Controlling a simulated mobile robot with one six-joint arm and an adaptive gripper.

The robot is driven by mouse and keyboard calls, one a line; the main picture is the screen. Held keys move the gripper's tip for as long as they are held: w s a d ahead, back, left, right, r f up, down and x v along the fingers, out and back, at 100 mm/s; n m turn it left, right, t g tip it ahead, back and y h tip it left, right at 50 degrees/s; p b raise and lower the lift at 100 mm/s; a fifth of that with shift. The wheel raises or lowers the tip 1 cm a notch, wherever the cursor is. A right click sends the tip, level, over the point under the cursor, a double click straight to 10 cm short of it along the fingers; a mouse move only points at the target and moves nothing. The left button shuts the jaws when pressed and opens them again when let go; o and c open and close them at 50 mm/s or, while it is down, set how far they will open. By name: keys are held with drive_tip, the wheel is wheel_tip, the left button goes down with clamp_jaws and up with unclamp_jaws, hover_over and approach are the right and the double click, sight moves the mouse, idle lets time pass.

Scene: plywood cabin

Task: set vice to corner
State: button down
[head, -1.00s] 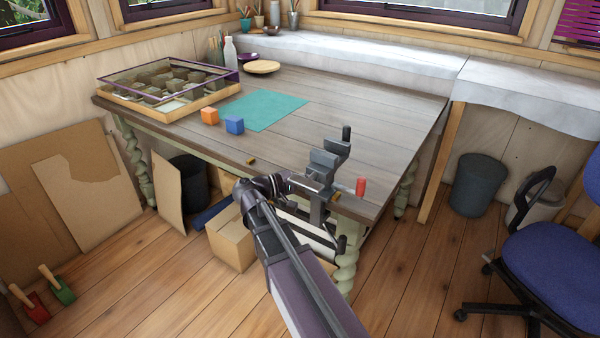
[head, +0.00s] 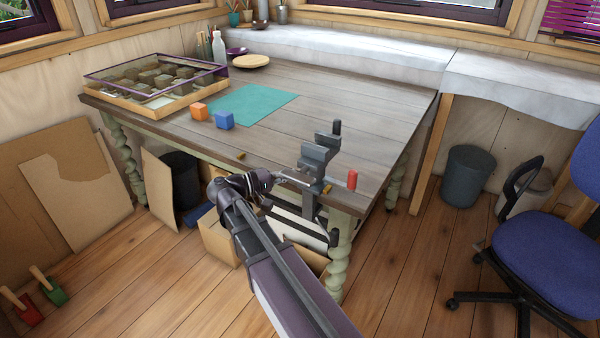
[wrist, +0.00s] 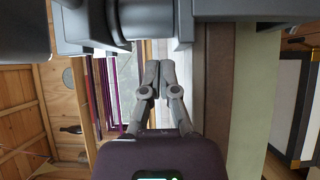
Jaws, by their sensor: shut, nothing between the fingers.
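The dark grey vice (head: 318,155) stands upright on the front edge of the wooden table (head: 380,125), close to its front right corner. Its clamp part hangs below the edge. In the wrist view, large dark grey parts that look like the vice (wrist: 240,8) fill the top. My gripper (head: 283,178) is at the table's front edge, just left of the vice's lower part. In the wrist view my gripper (wrist: 157,82) has its fingertips together with nothing between them. I cannot tell whether it touches the vice.
A red cylinder (head: 351,180) stands right of the vice. Small brass-coloured pieces (head: 240,156) sit on the front edge. Boxes (head: 219,238) are under the table; a blue chair (head: 545,240) stands right.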

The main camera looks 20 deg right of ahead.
drive_tip(key=shift+a, duration=2.9)
drive_tip(key=s+d+f+n+y, duration=0.1)
drive_tip(key=s+d+f+y, duration=0.1)
drive_tip(key=f+y, duration=0.25)
drive_tip(key=s+d+f+y, duration=0.2)
drive_tip(key=f+y, duration=0.1)
drive_tip(key=f, duration=0.3)
drive_tip(key=s+a+f+y, duration=0.6)
drive_tip(key=a+f+y, duration=0.15)
drive_tip(key=y, duration=0.25)
wheel_tip(320, 180, up, 26)
drive_tip(key=p, duration=2.7)
drive_tip(key=shift+s+d+r+m, duration=0.15)
drive_tip(key=shift+d+r+m, duration=0.1)
drive_tip(key=shift+d+m, duration=0.05)
drive_tip(key=shift+s+y, duration=0.15)
drive_tip(key=shift+y, duration=0.1)
